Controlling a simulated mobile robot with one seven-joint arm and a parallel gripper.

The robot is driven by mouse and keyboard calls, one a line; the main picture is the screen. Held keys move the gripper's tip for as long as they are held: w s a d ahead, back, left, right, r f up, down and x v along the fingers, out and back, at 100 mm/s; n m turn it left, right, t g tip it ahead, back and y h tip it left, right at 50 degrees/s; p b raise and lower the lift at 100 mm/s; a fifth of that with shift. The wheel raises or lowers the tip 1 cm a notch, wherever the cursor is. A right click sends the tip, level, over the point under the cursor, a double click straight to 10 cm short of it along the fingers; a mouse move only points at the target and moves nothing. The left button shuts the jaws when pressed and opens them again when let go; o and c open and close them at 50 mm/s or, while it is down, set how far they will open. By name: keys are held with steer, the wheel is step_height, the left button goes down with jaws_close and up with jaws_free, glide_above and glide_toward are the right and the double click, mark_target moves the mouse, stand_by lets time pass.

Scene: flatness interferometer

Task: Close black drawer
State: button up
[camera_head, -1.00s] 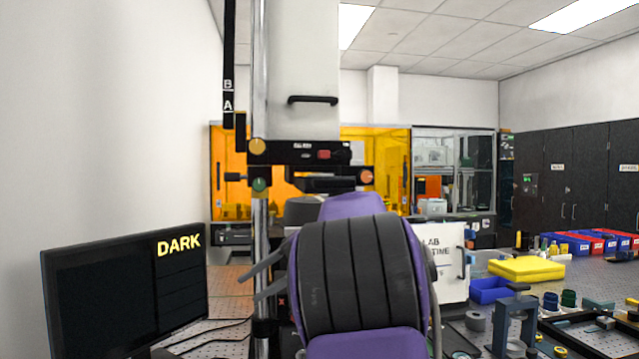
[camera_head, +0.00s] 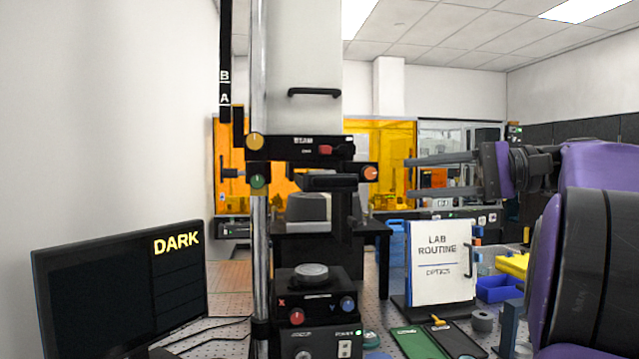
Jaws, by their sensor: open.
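The flatness interferometer stands in the centre, with a white upper housing (camera_head: 303,60) and a black control bar (camera_head: 300,149) beneath it. A black drawer-like part (camera_head: 325,182) shows just under that bar, beside an orange knob; I cannot tell for sure that it is the black drawer, or how far out it is. My gripper (camera_head: 411,176) is right of it, fingers pointing left, open and empty. A gap shows between the fingertips and the interferometer. My purple and black arm (camera_head: 590,270) fills the right side.
A black monitor (camera_head: 120,290) reading DARK stands at left. A black stage box (camera_head: 318,295) with knobs sits low in the centre. A white LAB ROUTINE board (camera_head: 440,262), a blue bin (camera_head: 498,289) and a green mat (camera_head: 418,343) are below my gripper.

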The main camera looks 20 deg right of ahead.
mark_target(323, 184)
steer(key=x, duration=0.5)
steer(key=b+x, duration=0.1)
steer(key=x, duration=0.5)
steer(key=b+x, duration=0.1)
steer(key=x, duration=0.5)
steer(key=shift+a+r, duration=0.15)
steer(key=shift+r, duration=0.15)
steer(key=c, duration=0.7)
jaws_close()
steer(key=shift+f, duration=0.25)
